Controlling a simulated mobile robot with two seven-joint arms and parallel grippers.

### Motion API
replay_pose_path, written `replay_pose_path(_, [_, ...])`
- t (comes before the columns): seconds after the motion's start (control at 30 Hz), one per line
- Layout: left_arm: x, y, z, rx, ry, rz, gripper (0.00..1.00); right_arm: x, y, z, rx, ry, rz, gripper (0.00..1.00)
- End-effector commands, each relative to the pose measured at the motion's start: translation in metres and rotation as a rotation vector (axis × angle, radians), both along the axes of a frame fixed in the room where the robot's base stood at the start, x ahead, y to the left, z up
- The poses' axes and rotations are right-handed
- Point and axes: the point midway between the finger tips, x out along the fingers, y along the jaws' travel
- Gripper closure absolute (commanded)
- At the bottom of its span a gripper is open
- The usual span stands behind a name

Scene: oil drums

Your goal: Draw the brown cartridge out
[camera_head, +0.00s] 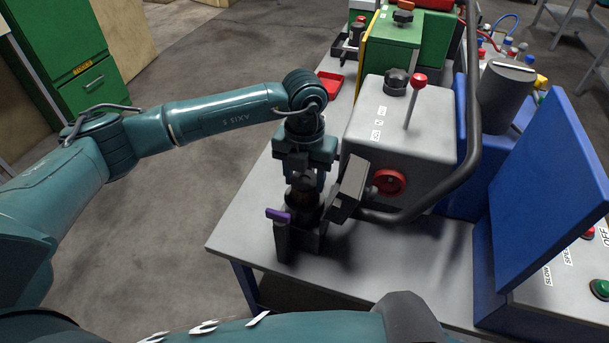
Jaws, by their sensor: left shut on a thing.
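The brown cartridge (304,203) shows as a dark brown round body below my left gripper, at the front left of the table. It stands upright in or just above a dark holder (283,241) with a purple tab; I cannot tell how deep it sits. My left gripper (304,180) points straight down and is shut on the cartridge's top. The fingers hide part of the cartridge. A grey hinged-looking flap (348,188) stands tilted right beside it. My right gripper is not in view.
A grey machine box (400,135) with a red-knobbed lever and red knob (388,182) stands close on the right. A thick dark curved pipe and a blue panel (550,190) stand farther right. The grey tabletop (400,262) is bare in front.

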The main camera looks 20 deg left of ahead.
Motion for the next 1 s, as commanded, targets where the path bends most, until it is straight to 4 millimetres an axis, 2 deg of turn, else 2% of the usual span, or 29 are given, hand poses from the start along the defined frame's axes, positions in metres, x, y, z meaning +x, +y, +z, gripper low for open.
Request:
replay_pose_path(0.8, [0.001,0.0,0.052,-0.001,-0.002,0.0,0.75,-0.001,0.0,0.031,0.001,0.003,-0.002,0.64])
replay_pose_path(1.0, [0.0,0.0,0.058,-0.001,-0.001,0.0,0.75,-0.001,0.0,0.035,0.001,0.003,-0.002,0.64])
